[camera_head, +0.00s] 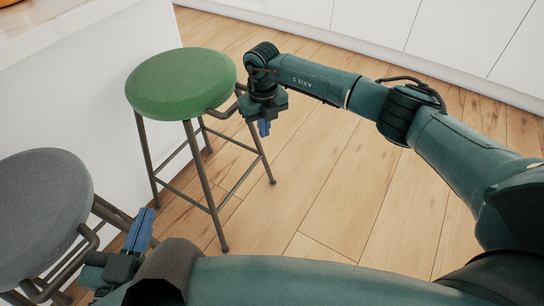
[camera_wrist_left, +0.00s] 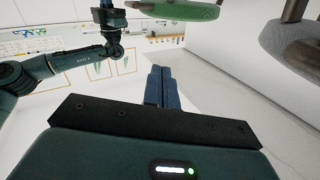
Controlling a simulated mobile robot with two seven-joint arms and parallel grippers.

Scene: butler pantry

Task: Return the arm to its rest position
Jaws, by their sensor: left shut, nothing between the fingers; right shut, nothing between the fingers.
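My left gripper (camera_head: 145,218) is at the lower left of the head view, beside the grey stool, with its blue fingers pointing up in the picture. In the left wrist view its blue fingers (camera_wrist_left: 162,85) lie together with nothing between them. My right arm reaches from the right edge across the middle of the head view. My right gripper (camera_head: 264,128) hangs at its end, just right of the green stool, blue fingers pointing down, shut and empty. My right arm (camera_wrist_left: 65,62) also shows at the left of the left wrist view.
A green-topped stool (camera_head: 180,82) stands close to my right gripper. A grey-topped stool (camera_head: 42,212) is at the left edge, close to my left gripper. A white counter (camera_head: 75,110) is behind them. White cabinets (camera_head: 375,22) line the back. Wooden floor (camera_head: 330,190) is open in the middle.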

